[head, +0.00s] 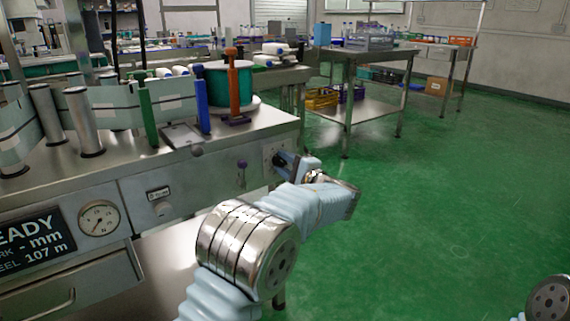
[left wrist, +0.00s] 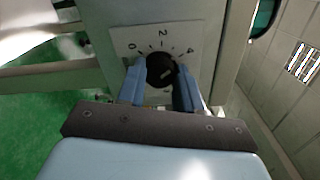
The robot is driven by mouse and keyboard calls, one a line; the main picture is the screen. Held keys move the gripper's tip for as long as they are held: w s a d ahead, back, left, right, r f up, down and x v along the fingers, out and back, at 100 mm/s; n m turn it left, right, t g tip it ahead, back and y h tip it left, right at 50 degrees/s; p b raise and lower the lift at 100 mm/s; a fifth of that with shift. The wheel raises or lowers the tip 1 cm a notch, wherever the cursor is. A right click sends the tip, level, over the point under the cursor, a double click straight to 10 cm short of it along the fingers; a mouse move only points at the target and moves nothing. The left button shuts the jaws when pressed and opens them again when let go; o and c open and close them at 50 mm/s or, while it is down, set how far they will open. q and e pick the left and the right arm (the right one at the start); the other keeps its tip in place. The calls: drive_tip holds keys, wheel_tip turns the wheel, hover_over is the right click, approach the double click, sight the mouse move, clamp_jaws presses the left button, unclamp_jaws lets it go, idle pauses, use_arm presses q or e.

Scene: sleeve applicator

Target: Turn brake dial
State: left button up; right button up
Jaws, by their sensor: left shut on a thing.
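The brake dial (left wrist: 161,71) is a round black knob on a pale plate (left wrist: 190,35) marked 0, 2 and 4 with tick marks. A light mark shows on its face. My left gripper (left wrist: 159,78) has its two blue fingers on either side of the knob, shut on it. In the head view my left gripper (head: 284,160) reaches the right end of the machine's front, where the dial plate (head: 269,149) is partly visible and the knob is mostly hidden. My right gripper is out of view; only a piece of my right arm shows at bottom right.
The steel machine (head: 220,155) carries a teal reel (head: 217,86) and green, blue and orange upright posts. Green floor (head: 440,200) is clear to the right.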

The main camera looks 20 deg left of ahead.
use_arm(q)
drive_tip(key=o, duration=1)
drive_tip(key=shift+o, duration=0.2)
drive_tip(key=shift+d, duration=0.1)
drive_tip(key=v, duration=1.3)
drive_tip(key=shift+s+d, duration=0.25)
